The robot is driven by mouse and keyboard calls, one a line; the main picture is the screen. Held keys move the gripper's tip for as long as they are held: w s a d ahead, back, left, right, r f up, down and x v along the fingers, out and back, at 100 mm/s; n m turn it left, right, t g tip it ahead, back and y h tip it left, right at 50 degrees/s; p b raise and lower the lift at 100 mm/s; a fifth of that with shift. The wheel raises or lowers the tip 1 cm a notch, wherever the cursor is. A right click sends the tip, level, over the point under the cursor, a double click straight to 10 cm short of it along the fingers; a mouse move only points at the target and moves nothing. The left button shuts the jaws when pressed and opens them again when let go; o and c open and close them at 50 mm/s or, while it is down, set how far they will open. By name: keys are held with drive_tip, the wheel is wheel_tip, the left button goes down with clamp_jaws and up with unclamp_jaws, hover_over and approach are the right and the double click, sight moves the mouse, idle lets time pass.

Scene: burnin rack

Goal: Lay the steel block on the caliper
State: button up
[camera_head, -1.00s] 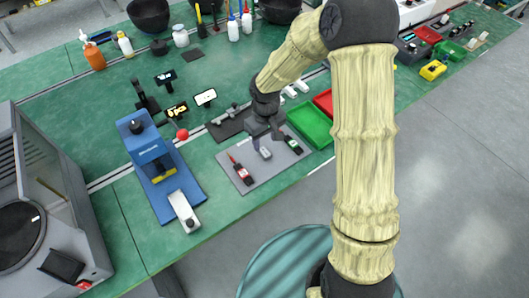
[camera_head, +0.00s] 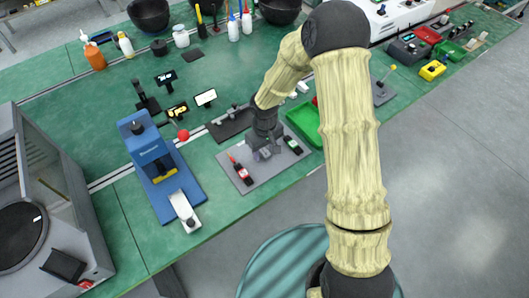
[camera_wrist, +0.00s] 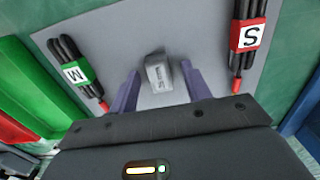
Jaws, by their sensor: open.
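The steel block (camera_wrist: 158,74), a small grey block with faint markings, lies on a grey mat (camera_wrist: 200,45). In the wrist view it is between the two purple fingers of my gripper (camera_wrist: 160,82), with a gap visible on each side. My gripper is open and low over the mat; in the head view my gripper (camera_head: 264,152) largely hides the block. I cannot clearly make out the caliper; a dark pad (camera_head: 228,127) behind the mat carries small dark items, too small to identify.
A red-labelled S bundle (camera_wrist: 249,34) and a green-labelled M bundle (camera_wrist: 76,72) lie on either side of the block. A green bin (camera_head: 306,124) stands right of the mat. A blue press (camera_head: 150,155) and a red ball (camera_head: 183,135) are to the left.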

sight(265, 151)
drive_tip(key=shift+c, duration=0.2)
clamp_jaws()
idle(0.3)
wheel_tip(265, 151, up, 10)
idle(0.5)
idle(0.3)
